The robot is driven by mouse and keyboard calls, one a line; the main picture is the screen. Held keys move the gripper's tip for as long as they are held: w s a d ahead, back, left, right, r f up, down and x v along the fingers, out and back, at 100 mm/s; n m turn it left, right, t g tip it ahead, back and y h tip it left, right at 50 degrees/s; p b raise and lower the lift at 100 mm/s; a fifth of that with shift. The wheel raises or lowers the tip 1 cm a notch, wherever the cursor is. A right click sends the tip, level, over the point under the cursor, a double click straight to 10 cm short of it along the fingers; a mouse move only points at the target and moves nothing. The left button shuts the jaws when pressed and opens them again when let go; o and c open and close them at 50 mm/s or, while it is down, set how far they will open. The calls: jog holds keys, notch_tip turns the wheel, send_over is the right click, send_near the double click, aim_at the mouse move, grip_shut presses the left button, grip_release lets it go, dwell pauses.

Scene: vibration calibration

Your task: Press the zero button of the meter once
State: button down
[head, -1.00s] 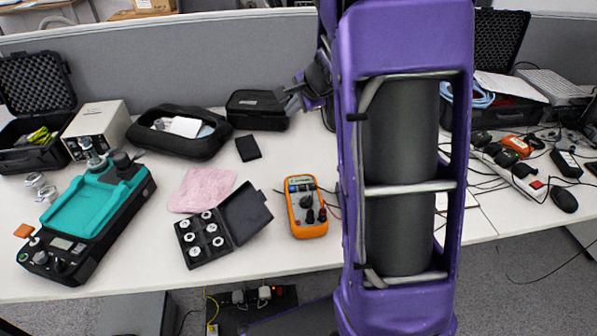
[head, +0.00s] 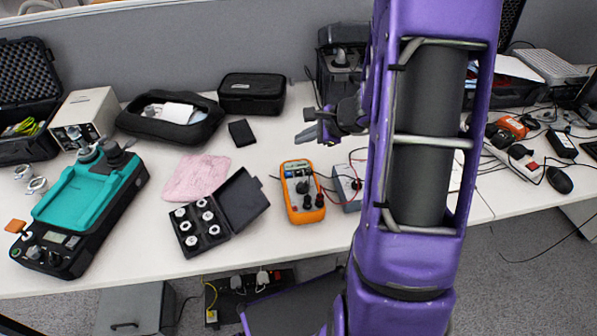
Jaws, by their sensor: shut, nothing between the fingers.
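An orange handheld meter (head: 302,192) with a dial and plugged leads lies face up on the table, left of my arm. Its buttons are too small to tell apart, so I cannot pick out a zero button. My gripper (head: 306,133) is shut and empty, its fingers pointing left. In the picture it appears above the meter's top end, apart from it. Its height over the table is hard to judge.
A grey box with red and black terminals (head: 345,196) stands just right of the meter, partly behind my arm. An open black case of weights (head: 240,201), a pink cloth (head: 197,179) and a teal-topped device (head: 70,215) lie left. Cables clutter the right.

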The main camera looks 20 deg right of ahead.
notch_tip(320, 180, down, 6)
jog(key=b, duration=0.4)
jog(key=shift+f+b, duration=0.25)
jog(key=shift+b, duration=0.05)
jog(key=shift+f, duration=1.15)
dwell(0.8)
jog(key=shift+f, duration=0.4)
jog(key=shift+f, duration=0.4)
dwell(0.7)
jog(key=shift+r, duration=0.8)
jog(key=shift+r+p, duration=1.75)
jog(key=shift+r, duration=0.75)
